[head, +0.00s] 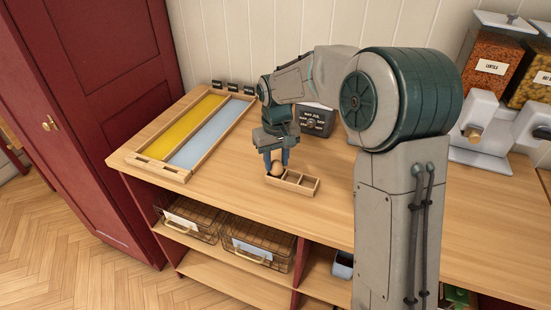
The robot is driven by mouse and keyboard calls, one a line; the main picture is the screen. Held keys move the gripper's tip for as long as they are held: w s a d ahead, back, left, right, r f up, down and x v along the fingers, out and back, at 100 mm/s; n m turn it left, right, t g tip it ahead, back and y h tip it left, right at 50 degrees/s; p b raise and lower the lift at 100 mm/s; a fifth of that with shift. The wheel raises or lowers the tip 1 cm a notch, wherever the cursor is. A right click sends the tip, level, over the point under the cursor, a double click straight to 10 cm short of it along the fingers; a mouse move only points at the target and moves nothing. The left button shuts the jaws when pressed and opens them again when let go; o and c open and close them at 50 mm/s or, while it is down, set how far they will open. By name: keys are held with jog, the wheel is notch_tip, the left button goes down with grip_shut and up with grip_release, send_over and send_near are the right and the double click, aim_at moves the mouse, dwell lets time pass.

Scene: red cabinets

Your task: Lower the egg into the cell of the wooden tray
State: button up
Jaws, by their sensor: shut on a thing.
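A small wooden tray (303,182) with several cells sits on the wooden counter near its front edge. My gripper (275,166) points down over the tray's left end. It is shut on a brownish egg (276,168), which sits between the fingers at or just above the leftmost cell. I cannot tell whether the egg touches the cell floor. The fingers partly hide the egg and that end of the tray.
A larger wooden frame with yellow (186,126) and pale blue (209,134) panels lies to the left. A dark sign box (317,121) stands behind my gripper. Dispensers with lentils (490,68) stand at right. Wire baskets (257,241) sit on the shelf below. Counter right of the tray is clear.

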jog(key=shift+f+b, duration=0.35)
jog(key=shift+f, duration=0.2)
dwell(0.4)
jog(key=o, duration=0.7)
jog(key=shift+r, duration=0.1)
notch_tip(320, 180, up, 13)
jog(key=s+d+f+m+t, duration=0.1)
jog(key=s+d, duration=0.3)
jog(key=s, duration=0.4)
jog(key=s+d+f+m+t, duration=0.1)
jog(key=s+d+f+m, duration=0.1)
jog(key=s+d, duration=0.3)
jog(key=s+d+f+m, duration=0.1)
jog(key=s+d+f, duration=0.2)
jog(key=s, duration=0.8)
jog(key=shift+s+d+f+m+t, duration=0.15)
jog(key=shift+d+m+t, duration=0.05)
jog(key=shift+d, duration=0.35)
jog(key=shift+s+d+f+m+t, duration=0.15)
jog(key=shift+d+m+t, duration=0.05)
jog(key=shift+d, duration=0.3)
